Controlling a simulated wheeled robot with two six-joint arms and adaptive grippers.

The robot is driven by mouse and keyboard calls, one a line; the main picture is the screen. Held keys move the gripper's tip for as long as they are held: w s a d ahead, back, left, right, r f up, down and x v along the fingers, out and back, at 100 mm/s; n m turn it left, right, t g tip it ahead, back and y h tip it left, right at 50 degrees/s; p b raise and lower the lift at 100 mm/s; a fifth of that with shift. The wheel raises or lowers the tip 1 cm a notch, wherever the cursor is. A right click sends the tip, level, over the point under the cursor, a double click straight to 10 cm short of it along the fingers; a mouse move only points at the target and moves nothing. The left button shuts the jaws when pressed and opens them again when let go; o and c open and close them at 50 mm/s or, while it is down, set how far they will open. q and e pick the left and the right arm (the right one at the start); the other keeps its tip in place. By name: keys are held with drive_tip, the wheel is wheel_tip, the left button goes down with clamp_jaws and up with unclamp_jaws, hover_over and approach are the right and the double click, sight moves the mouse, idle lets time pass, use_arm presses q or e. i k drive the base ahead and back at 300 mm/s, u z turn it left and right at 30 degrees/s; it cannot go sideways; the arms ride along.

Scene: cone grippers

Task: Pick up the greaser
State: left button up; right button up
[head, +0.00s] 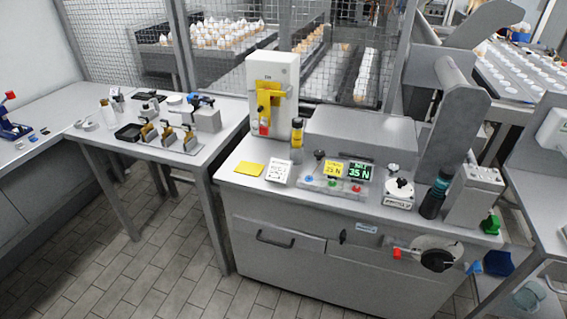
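I cannot tell for sure which thing is the greaser. A small upright cylinder with a dark top and yellow body (297,138) stands on the grey machine cabinet's top, just right of the white-and-yellow device. A dark upright cylinder with a blue-green top (434,197) stands near the cabinet's right end, beside a grey box. Both stand free of any gripper. Neither of my grippers shows in this view.
A side table (205,150) holds small fixtures. Mesh fencing (240,45) stands behind. Tiled floor is clear at front left.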

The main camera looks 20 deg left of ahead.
sight(296, 125)
drive_tip(key=u, duration=0.95)
drive_tip(key=k, duration=0.1)
drive_tip(key=z, duration=1.9)
drive_tip(key=i, duration=0.75)
drive_tip(key=u, duration=0.05)
